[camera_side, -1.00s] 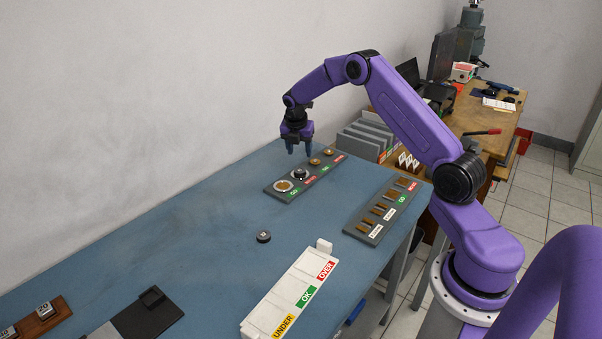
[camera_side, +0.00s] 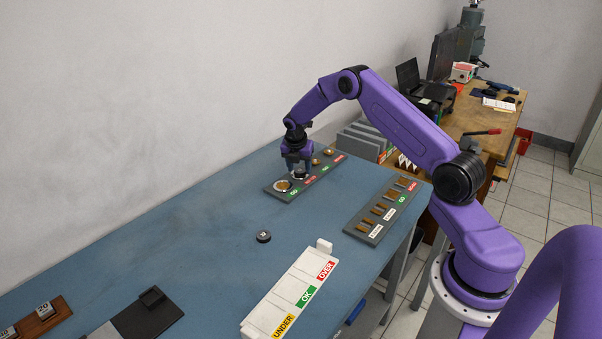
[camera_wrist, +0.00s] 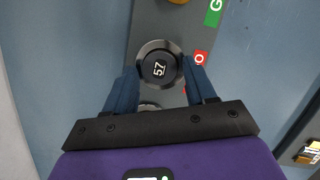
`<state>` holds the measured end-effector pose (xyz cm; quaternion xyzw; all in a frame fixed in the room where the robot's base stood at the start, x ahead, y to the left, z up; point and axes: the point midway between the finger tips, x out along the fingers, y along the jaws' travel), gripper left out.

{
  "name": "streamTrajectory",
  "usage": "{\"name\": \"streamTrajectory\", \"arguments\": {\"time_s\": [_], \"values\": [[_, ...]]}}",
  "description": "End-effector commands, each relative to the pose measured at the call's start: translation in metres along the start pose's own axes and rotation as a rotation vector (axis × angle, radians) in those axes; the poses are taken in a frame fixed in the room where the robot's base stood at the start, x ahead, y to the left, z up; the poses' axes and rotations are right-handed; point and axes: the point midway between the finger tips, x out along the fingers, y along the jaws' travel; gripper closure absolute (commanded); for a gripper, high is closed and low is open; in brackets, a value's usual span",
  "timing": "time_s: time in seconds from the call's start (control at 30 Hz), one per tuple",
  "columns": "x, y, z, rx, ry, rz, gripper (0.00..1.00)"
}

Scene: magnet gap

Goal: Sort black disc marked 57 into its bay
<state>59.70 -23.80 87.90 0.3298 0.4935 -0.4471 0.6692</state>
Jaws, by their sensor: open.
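The black disc marked 57 (camera_wrist: 159,68) sits on a ringed seat of the grey gauge board (camera_side: 277,193). In the side view the disc (camera_side: 299,175) is mostly covered by my gripper (camera_side: 298,170). In the wrist view my gripper (camera_wrist: 160,88) is open, with one blue finger on each side of the disc; I cannot tell whether either finger touches it. The white sorting tray (camera_side: 258,323) has bays labelled UNDER (camera_side: 284,325), OK (camera_side: 306,296) and OVER (camera_side: 326,270), and stands at the front of the blue table.
Another black disc (camera_side: 263,236) lies on open table. A second grey board with slots (camera_side: 357,232) stands at the right edge. A wooden block (camera_side: 40,320) and a black stand (camera_side: 150,314) are at the front left. The table's left middle is clear.

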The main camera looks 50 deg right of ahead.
Motion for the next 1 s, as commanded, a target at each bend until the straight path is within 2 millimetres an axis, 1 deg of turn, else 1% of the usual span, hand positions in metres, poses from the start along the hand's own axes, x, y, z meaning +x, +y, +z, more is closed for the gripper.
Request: {"name": "streamTrajectory", "arguments": {"time_s": [0.27,0.3,0.37,0.4,0.43,0.47,0.5,0.67,1.0], "values": [[0.001,0.000,0.000,0.000,0.000,0.000,0.45],[0.001,0.000,0.000,0.000,0.000,0.000,0.51],[0.001,0.000,0.000,0.000,0.000,0.000,0.71],[0.001,0.000,0.000,0.000,0.000,0.000,0.84],[0.001,0.000,0.000,0.000,0.000,0.000,0.86],[0.001,0.000,0.000,0.000,0.000,0.000,0.86],[0.000,0.000,0.000,0.000,0.000,0.000,0.91],[-0.003,0.000,0.001,0.001,-0.001,0.001,0.91],[-0.020,0.000,0.006,0.001,-0.001,0.001,0.91]]}}
